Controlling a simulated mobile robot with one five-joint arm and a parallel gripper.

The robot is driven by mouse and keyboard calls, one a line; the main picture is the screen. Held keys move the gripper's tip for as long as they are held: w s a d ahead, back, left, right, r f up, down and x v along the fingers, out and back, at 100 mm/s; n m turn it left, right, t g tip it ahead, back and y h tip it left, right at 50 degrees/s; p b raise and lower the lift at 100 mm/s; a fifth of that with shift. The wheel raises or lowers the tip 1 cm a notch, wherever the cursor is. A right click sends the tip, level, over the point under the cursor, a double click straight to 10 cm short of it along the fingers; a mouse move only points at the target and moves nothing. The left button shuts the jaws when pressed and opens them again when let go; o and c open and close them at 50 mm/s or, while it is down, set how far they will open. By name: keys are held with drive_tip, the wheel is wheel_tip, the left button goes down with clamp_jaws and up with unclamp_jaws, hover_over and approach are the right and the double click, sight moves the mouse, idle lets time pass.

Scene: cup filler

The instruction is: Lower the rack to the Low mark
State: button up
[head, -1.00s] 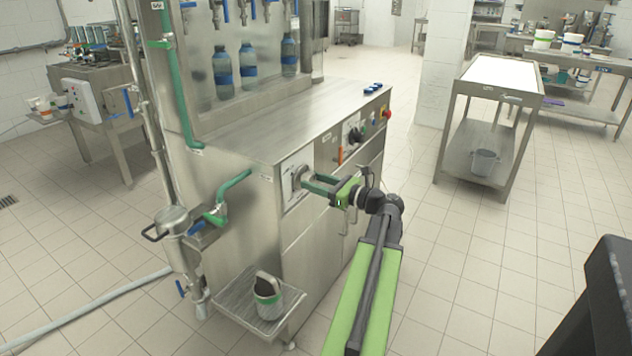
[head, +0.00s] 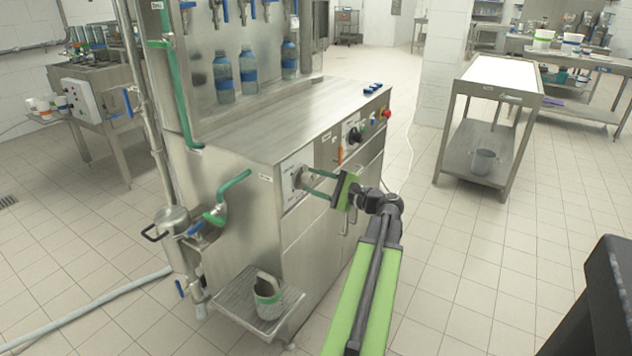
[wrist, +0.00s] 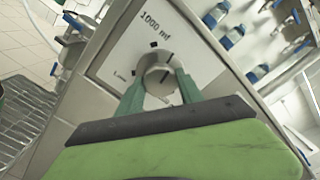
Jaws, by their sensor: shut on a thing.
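My gripper (head: 306,181) is at the front of the steel filler machine, with its two green fingers around a round silver knob (head: 297,177). In the wrist view, the fingers (wrist: 160,80) close on both sides of the knob (wrist: 158,70). The knob sits on a pale dial plate (wrist: 190,42) with the print "1000 ml" and small black square marks. A label at the left mark begins with "L"; the rest is too small to read. The knob bears a dark line; which mark it meets is unclear. I cannot tell which part is the rack.
A slatted tray (head: 226,301) with a small bucket (head: 267,297) juts out low at the machine's left. A green pipe handle (head: 232,186) sticks out above it. Several blue-banded bottles (head: 248,72) stand on top.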

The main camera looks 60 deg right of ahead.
drive_tip(key=n, duration=1.3)
drive_tip(key=shift+n, duration=0.4)
drive_tip(key=n, duration=1.3)
drive_tip(key=shift+n, duration=0.3)
drive_tip(key=o, duration=1.3)
drive_tip(key=shift+o, duration=0.2)
